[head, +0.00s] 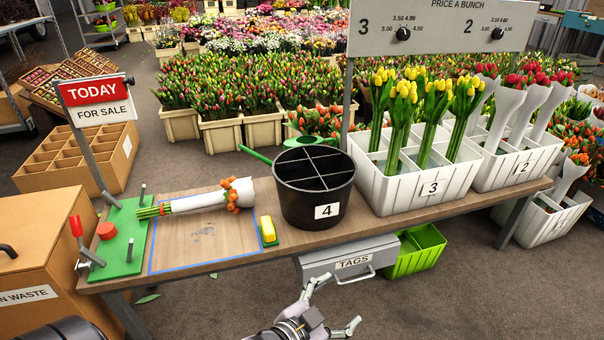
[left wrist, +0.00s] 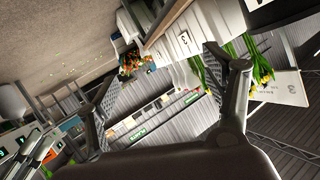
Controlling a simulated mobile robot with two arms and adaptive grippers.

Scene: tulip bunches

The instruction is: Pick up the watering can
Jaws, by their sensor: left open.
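The green watering can (head: 302,141) stands on the wooden bench behind the black bucket (head: 310,206) marked 4. Its thin spout points left and shows left of the bucket; most of its body is hidden by the bucket. My left gripper (head: 336,304) is at the bottom middle of the head view, in front of the bench and apart from the can. Its two fingers are spread and empty. They also show wide apart in the left wrist view (left wrist: 160,65), where I cannot make out the can. My right gripper is not in view.
White crates 3 (head: 420,202) and 2 (head: 512,170) with tulips stand right of the bucket. A wrapped orange bunch (head: 205,201), a yellow sponge (head: 267,229) and a green board (head: 122,246) lie to the left. A TAGS drawer (head: 346,264) hangs below the bench's front edge.

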